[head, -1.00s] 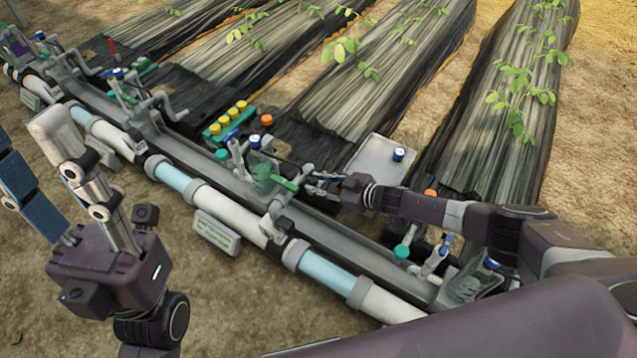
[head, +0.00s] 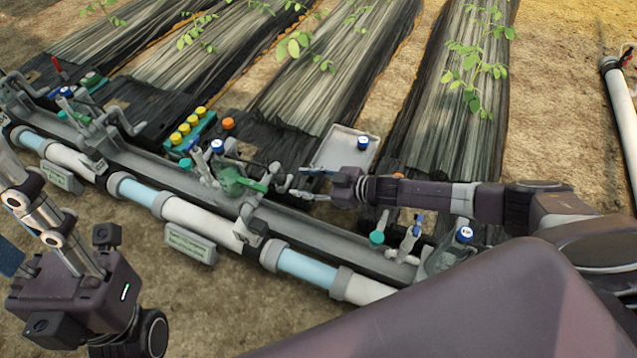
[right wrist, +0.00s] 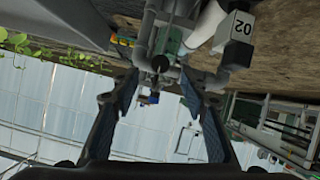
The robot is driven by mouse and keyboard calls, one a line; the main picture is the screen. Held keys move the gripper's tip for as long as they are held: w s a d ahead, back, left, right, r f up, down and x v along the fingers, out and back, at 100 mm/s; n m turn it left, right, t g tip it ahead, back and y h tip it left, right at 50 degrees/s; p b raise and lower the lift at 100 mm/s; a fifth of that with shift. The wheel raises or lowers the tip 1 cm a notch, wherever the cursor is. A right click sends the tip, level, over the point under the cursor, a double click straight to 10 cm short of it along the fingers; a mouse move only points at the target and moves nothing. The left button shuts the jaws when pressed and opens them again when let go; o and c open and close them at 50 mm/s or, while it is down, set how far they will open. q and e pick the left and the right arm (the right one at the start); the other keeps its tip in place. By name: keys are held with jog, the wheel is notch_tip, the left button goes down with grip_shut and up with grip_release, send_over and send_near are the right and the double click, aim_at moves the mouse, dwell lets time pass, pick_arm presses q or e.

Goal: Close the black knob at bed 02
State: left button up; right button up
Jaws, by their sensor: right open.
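My right gripper (head: 303,183) is open and empty, beside the valve fittings on the pipe. In the right wrist view its two fingers (right wrist: 160,110) are spread wide, with fittings beyond them. A green part (right wrist: 168,42) sits among grey pipework at top centre. My left gripper (head: 10,258) is cut off at the left edge.
The grey and blue main pipe (head: 305,267) runs diagonally with its rail and fittings. A grey tray with a blue-capped bottle (head: 362,143) lies behind my right gripper. Yellow-capped bottles (head: 185,130) stand farther left.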

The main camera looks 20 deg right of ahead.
jog(key=v, duration=0.5)
dwell(0.4)
